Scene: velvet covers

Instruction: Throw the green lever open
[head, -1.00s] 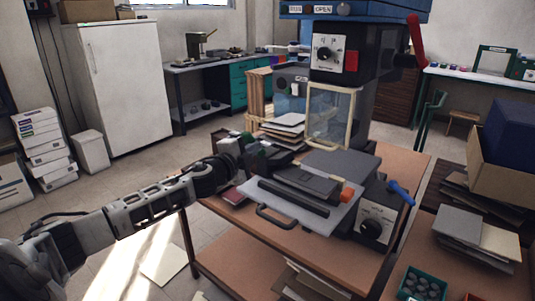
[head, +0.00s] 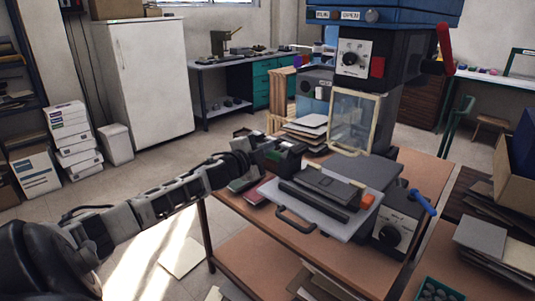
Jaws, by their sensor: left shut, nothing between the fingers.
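The bench machine has a red lever (head: 444,42) at the upper right of its head and a blue lever (head: 423,202) at the right of its lower dial box. I cannot make out a lever that is clearly green. My left arm reaches in from the left, and my left gripper (head: 284,156) is at the left side of the machine's base. It is dark with some green showing, shut and empty. I cannot tell whether it touches anything there. My right gripper is out of view.
The grey press plate (head: 345,223) with a black front handle (head: 296,220) sits on the brown workbench (head: 330,258). A clear guard (head: 353,121) stands behind. Stacked sheets (head: 308,126) lie at the back left. Floor is open left of the bench.

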